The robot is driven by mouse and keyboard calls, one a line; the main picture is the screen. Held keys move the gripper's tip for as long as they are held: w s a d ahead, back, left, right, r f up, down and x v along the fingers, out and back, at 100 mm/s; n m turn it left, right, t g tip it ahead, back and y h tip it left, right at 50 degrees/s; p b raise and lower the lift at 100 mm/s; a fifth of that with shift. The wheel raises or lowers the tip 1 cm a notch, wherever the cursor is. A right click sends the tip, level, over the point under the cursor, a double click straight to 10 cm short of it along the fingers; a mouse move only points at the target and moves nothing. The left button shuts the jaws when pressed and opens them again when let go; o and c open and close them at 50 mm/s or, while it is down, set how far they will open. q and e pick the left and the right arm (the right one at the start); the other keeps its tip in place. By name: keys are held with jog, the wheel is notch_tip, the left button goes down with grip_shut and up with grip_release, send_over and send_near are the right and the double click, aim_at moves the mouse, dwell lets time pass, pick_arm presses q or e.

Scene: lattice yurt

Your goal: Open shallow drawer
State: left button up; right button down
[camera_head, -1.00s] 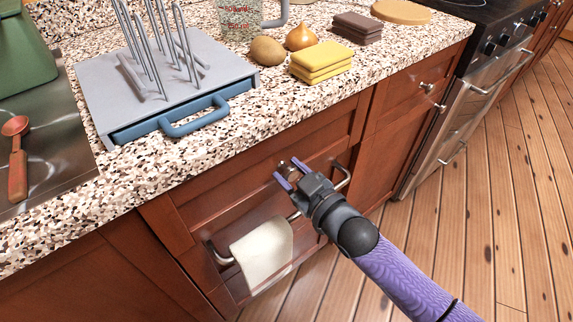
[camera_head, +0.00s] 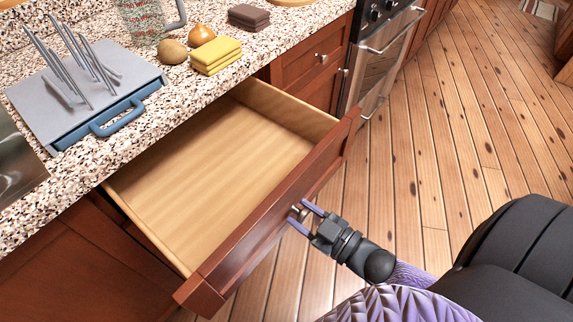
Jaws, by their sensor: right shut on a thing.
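The shallow drawer (camera_head: 215,172) below the counter is pulled well out. Its pale wooden inside is empty, and its reddish-brown front panel (camera_head: 262,232) stands far out from the cabinet. My right gripper (camera_head: 300,217) is shut on the round metal knob (camera_head: 297,211) in the middle of the drawer front. The knob is partly hidden between the purple fingers. My left gripper is not in view.
On the speckled counter (camera_head: 170,100) are a grey rack with a blue-handled tray (camera_head: 118,116), a potato (camera_head: 171,50), an onion (camera_head: 202,34), yellow sponges (camera_head: 216,54) and brown ones (camera_head: 249,16). An oven (camera_head: 375,60) stands beyond. The plank floor (camera_head: 440,130) at the right is clear.

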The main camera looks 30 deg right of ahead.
jog(key=shift+v, duration=0.85)
jog(key=shift+c, duration=1.1)
grip_release()
jog(key=p+v, duration=0.1)
jog(key=v, duration=0.9)
